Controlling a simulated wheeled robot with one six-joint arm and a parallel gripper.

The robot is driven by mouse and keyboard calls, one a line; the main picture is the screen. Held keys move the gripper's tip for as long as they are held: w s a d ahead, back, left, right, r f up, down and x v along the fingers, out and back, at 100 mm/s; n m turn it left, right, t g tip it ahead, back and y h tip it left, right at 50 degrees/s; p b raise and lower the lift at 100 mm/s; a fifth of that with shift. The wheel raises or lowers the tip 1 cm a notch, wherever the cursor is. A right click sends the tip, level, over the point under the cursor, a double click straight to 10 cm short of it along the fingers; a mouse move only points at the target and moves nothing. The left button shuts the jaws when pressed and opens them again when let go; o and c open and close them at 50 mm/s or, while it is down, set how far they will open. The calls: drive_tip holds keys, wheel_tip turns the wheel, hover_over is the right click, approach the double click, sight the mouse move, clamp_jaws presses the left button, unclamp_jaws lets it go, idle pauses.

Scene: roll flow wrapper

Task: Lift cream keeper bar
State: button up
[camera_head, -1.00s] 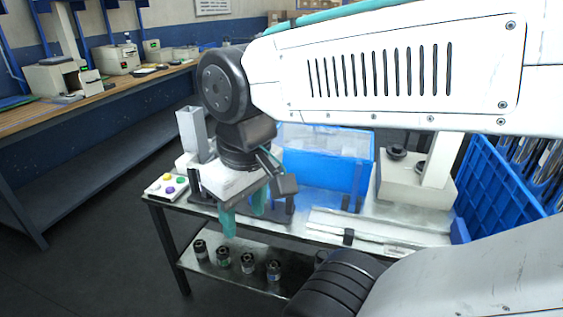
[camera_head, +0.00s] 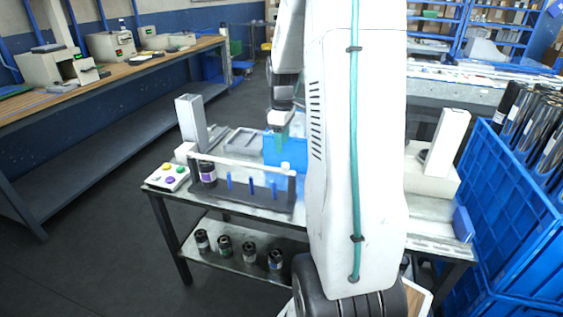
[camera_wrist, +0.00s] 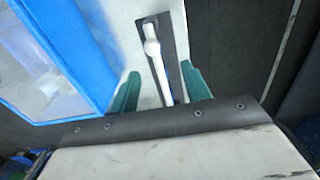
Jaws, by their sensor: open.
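The cream keeper bar (camera_head: 240,163) lies level across the top of a dark rack (camera_head: 245,197) with blue pegs, near the front of the metal table. In the wrist view the cream bar (camera_wrist: 155,58) runs lengthwise, with a rounded knob near its far end. My gripper (camera_head: 281,131) points down over the table, with teal fingers, near the rack's right end and the blue bin. In the wrist view my gripper (camera_wrist: 161,90) is open, with one finger on each side of the bar. I cannot tell any contact.
A dark labelled jar (camera_head: 207,174) stands at the rack's left end. A button panel (camera_head: 168,177) and a grey upright chute (camera_head: 191,119) are left of it. A blue bin (camera_wrist: 60,45) lies beside the bar. Several dark rolls (camera_head: 248,261) stand on the lower shelf. Blue crates (camera_head: 500,200) stand at right.

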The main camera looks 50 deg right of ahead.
sight(285, 162)
drive_tip(key=shift+s+d+f, duration=0.1)
drive_tip(key=shift+d+f, duration=0.4)
drive_tip(key=shift+d, duration=0.1)
drive_tip(key=shift+d+f, duration=0.15)
drive_tip(key=shift+f, duration=0.2)
wheel_tip(285, 162, down, 7)
drive_tip(key=shift+f, duration=0.1)
clamp_jaws()
